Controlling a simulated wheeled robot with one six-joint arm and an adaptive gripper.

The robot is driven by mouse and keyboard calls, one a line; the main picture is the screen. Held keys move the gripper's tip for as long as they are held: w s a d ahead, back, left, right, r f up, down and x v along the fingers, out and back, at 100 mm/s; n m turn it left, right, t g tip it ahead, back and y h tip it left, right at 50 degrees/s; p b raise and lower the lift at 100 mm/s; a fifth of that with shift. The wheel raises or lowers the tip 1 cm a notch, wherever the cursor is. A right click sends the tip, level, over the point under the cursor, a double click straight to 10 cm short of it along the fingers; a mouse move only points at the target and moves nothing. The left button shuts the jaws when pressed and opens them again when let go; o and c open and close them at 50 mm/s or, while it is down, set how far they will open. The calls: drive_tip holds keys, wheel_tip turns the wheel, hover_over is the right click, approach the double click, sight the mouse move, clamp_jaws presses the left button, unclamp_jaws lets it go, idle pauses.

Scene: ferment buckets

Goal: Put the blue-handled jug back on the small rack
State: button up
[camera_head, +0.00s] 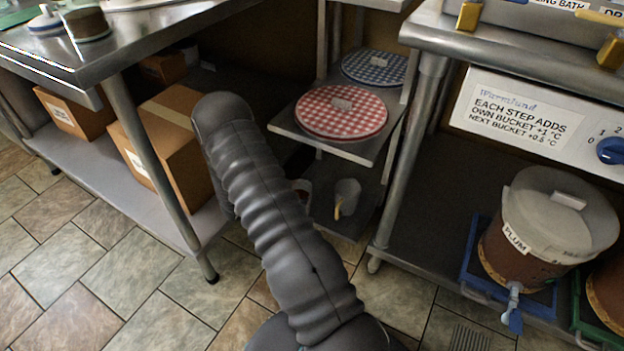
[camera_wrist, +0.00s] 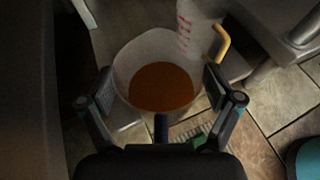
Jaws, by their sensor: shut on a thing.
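In the wrist view my gripper (camera_wrist: 159,84) has its fingers on either side of a pale jug (camera_wrist: 126,62) with brown contents. A narrow dark-blue upright part, seemingly its handle (camera_wrist: 161,128), shows between the fingers. In the head view my arm hides the gripper and most of this jug; a small pale and red piece shows beside the arm. The small rack (camera_head: 378,148) stands ahead. I cannot tell whether the held jug touches its low shelf (camera_head: 345,222). A yellow-handled jug (camera_head: 347,192) stands on that shelf, and it also shows in the wrist view (camera_wrist: 197,28), close beside the held jug.
Red-checked (camera_head: 342,112) and blue-checked (camera_head: 375,67) round covers lie on the rack's upper shelf. A steel table with cardboard boxes (camera_head: 172,135) on its undershelf is at left. A counter with a plum bucket (camera_head: 535,240) is at right. Tiled floor (camera_head: 120,285) is clear in front.

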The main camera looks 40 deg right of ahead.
drive_tip(key=w+d+f, duration=0.3)
drive_tip(key=w+d, duration=0.1)
drive_tip(key=d, duration=0.6)
drive_tip(key=shift+w+d+f, duration=0.2)
drive_tip(key=shift+w+d, duration=0.05)
drive_tip(key=shift+d, duration=0.1)
drive_tip(key=shift+f, duration=0.15)
drive_tip(key=o, duration=1.5)
